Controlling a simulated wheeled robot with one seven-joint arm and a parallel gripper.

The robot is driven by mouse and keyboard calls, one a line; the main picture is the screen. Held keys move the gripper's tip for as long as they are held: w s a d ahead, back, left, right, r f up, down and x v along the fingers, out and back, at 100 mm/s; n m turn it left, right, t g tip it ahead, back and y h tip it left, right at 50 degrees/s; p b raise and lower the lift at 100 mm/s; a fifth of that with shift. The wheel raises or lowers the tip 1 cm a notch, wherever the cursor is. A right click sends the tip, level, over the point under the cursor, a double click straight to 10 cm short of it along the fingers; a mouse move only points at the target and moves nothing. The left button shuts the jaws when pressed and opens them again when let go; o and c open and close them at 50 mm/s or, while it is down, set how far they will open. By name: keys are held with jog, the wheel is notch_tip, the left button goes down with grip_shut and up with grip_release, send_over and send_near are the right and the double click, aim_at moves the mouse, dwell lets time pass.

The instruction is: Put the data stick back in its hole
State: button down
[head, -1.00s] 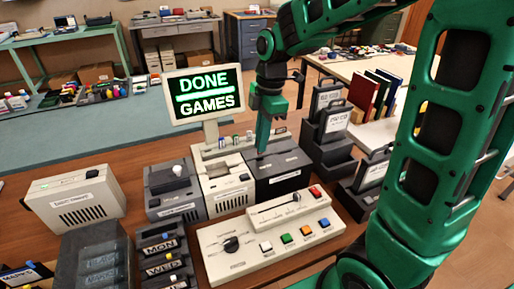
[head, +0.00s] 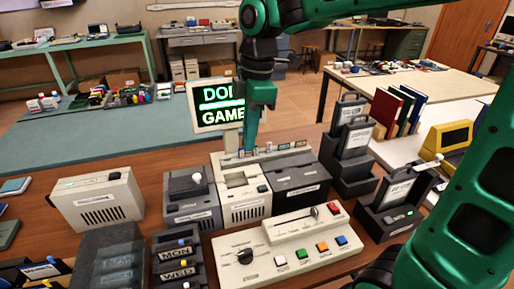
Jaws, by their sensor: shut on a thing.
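My gripper (head: 250,146) points straight down at the back of the beige console (head: 243,206), near the left end of its rear strip. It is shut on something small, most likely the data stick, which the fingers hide. Several small sticks with coloured ends (head: 283,147) stand in a row along that strip, to the right of my fingertips. The hole itself is too small to make out, and I cannot tell whether the fingertips touch the strip.
The screen (head: 217,103) stands close behind and left of my gripper. A dark unit (head: 300,181) and a control panel with coloured buttons (head: 285,240) lie right and in front. Black upright holders (head: 347,160) stand further right.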

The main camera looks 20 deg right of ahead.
jog(key=w+a, duration=0.3)
jog(key=w, duration=1)
jog(key=shift+s+a+f, duration=0.1)
jog(key=shift+f, duration=1.35)
jog(key=shift+s+a+f, duration=0.1)
jog(key=shift+f, duration=1.3)
jog(key=shift+f, duration=0.5)
jog(key=shift+f, duration=2.5)
jog(key=c, duration=1.8)
grip_release()
jog(key=shift+c, duration=0.2)
